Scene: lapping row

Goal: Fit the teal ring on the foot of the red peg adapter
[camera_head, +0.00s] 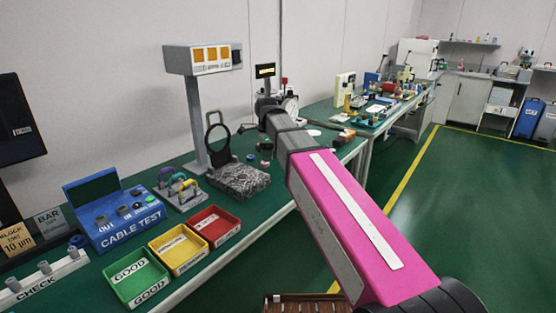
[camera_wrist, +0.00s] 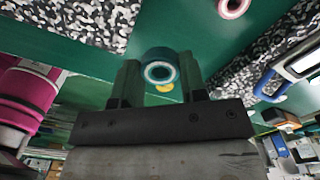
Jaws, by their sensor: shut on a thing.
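In the wrist view my gripper (camera_wrist: 159,72) is shut on the teal ring (camera_wrist: 146,57), which sits between the two fingertips. A pale round opening shows in the ring's middle, and a bit of yellow shows below it. In the head view my arm reaches over the bench, and I cannot make out the fingers or the ring there. I cannot pick out the red peg adapter for sure. A small red upright part (camera_head: 284,85) shows behind the arm's far end. A red-pink ring-shaped thing (camera_wrist: 234,6) is cut by the wrist view's top edge, apart from the gripper.
The green bench holds a speckled stone block (camera_head: 238,181), a round magnifier on a stand (camera_head: 218,135), and small round parts (camera_head: 266,147). Green, yellow and red trays (camera_head: 214,227) line the front edge. A blue cable test box (camera_head: 118,215) stands left. A second bench is behind.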

